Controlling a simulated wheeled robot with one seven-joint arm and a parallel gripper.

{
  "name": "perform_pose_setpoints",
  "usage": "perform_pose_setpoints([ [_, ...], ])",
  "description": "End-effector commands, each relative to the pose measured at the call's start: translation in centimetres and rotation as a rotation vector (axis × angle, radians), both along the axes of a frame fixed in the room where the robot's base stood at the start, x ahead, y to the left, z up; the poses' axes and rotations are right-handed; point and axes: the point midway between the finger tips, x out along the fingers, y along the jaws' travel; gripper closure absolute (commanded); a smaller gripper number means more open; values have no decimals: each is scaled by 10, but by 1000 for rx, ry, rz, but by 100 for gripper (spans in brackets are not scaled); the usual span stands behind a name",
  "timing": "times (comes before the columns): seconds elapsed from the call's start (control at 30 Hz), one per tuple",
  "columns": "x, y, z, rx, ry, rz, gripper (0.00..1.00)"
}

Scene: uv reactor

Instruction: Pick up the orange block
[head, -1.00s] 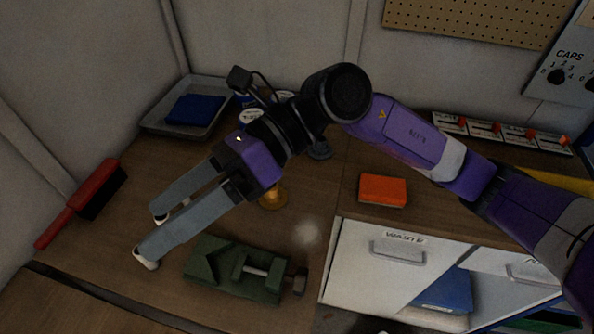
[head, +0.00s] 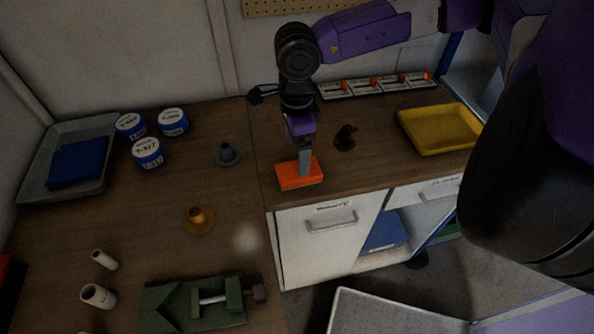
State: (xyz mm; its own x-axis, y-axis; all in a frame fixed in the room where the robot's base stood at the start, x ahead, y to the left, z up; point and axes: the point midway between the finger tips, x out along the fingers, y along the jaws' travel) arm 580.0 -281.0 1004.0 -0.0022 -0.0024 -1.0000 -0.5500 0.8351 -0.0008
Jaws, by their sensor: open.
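The orange block (head: 289,182) lies flat on the wooden bench, near its front edge above the white drawer. My gripper (head: 304,170) points down at the block, with its fingertips at the block's top or around it. Only one finger shows clearly, so I cannot tell whether the block lies between the fingers or whether they touch it. The jaws are open. The finger covers the middle of the block.
A yellow tray (head: 440,128) and a small black part (head: 345,137) are to the right. A row of switches (head: 375,86) lies behind.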

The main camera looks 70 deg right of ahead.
Motion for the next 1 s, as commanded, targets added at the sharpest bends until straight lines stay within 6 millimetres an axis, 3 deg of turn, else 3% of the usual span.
perform_pose_setpoints([
  [0.5, -1, 5, -54, 4, -2, 1, 13],
  [0.77, -1, 4, -58, 2, -2, 2, 13],
  [1.0, -1, 4, -57, 2, -2, 2, 58],
])
